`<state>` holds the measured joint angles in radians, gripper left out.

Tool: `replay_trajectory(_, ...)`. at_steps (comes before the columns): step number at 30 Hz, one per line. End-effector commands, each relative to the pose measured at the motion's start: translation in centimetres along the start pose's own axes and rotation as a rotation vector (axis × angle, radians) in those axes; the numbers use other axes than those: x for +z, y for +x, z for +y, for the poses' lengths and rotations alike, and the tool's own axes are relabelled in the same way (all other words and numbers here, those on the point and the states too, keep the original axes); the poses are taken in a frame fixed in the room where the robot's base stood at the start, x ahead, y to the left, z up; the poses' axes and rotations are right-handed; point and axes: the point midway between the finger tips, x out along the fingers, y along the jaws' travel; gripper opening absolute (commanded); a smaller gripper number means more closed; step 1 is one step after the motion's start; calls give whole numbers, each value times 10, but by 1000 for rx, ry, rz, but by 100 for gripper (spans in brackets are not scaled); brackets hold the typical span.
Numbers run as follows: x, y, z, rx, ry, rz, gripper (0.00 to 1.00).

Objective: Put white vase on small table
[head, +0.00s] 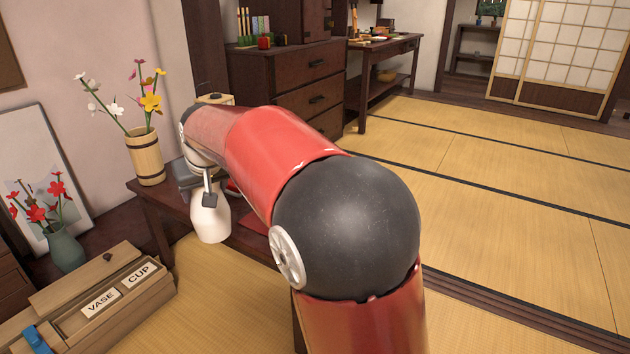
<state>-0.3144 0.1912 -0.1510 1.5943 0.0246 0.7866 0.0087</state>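The white vase (210,224) is left of centre, upright or nearly so, at the front edge of the low dark table (150,199). Its base overlaps that edge in the picture; I cannot tell whether it touches the table. My gripper (209,199) is at the vase's upper part, with one dark finger against it. The other finger is hidden, and the gripper appears shut on the vase. My red arm hides much of the tabletop.
A wooden vase with flowers (146,157) and a grey item (186,176) stand on the table. A wooden box labelled VASE and CUP (118,290) and a green vase (66,249) are at lower left. Open tatami (500,190) lies to the right.

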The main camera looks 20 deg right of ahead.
Motion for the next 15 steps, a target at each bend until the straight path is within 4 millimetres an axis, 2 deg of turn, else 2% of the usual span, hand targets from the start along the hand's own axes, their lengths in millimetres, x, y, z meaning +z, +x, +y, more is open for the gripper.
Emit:
replay_trajectory(9,117,91,43,42,64,-10,5)
replay_trajectory(15,176,139,66,63,99,-8,5)
